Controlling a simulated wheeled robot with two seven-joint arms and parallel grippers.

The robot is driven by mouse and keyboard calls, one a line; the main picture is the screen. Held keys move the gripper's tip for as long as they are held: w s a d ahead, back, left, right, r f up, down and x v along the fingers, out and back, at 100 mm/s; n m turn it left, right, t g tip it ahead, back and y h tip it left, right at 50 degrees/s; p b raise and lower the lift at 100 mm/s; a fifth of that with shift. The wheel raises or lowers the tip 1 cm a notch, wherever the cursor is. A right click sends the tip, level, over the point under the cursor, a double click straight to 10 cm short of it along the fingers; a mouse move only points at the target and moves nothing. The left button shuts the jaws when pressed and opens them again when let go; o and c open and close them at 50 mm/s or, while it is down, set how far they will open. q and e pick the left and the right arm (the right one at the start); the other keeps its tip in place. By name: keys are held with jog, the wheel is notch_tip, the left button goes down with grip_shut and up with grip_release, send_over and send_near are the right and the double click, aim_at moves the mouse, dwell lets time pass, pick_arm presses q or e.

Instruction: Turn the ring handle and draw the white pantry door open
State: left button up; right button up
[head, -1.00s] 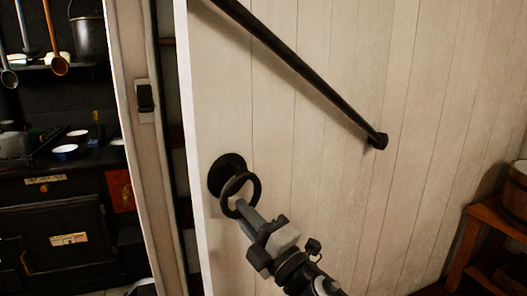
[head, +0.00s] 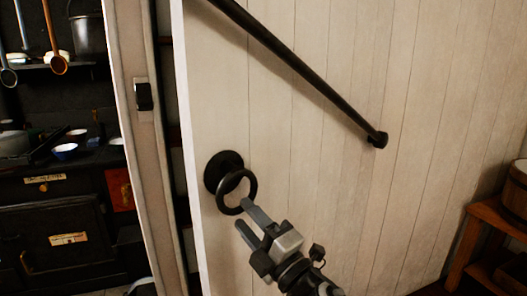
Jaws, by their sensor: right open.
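The white pantry door (head: 330,130) is made of vertical planks and stands ajar, with a dark gap between its left edge and the frame. The black ring handle (head: 221,203) hangs from a round black plate (head: 222,168) near that edge. My right gripper (head: 243,216) is open just below and right of the ring. Its fingers are spread, and one fingertip is close to the ring's lower right side; I cannot tell whether it touches. My left gripper is not in view.
A long black diagonal bar (head: 300,66) crosses the door above the handle. A latch plate (head: 144,97) sits on the door frame. A dark stove (head: 60,235) stands at left. A wooden stand (head: 485,230) with a bucket (head: 516,190) is at right.

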jog(key=b+v, duration=0.1)
jog(key=v, duration=0.8)
jog(key=shift+r, duration=0.1)
jog(key=s+d+f+m+g+h, duration=0.2)
jog(key=s+d+f+m+h, duration=0.2)
jog(key=f+m, duration=0.4)
jog(key=s+d+f+m+g+h, duration=0.2)
jog(key=s+f+m, duration=0.5)
jog(key=f, duration=0.4)
jog(key=s+d+f+m+g+h, duration=0.2)
jog(key=s+d+f+m+h, duration=0.3)
jog(key=f+m, duration=0.3)
jog(key=shift+s+d+f+m+h, duration=0.3)
jog(key=shift+s+f+m+h, duration=0.1)
jog(key=shift+s+f, duration=0.3)
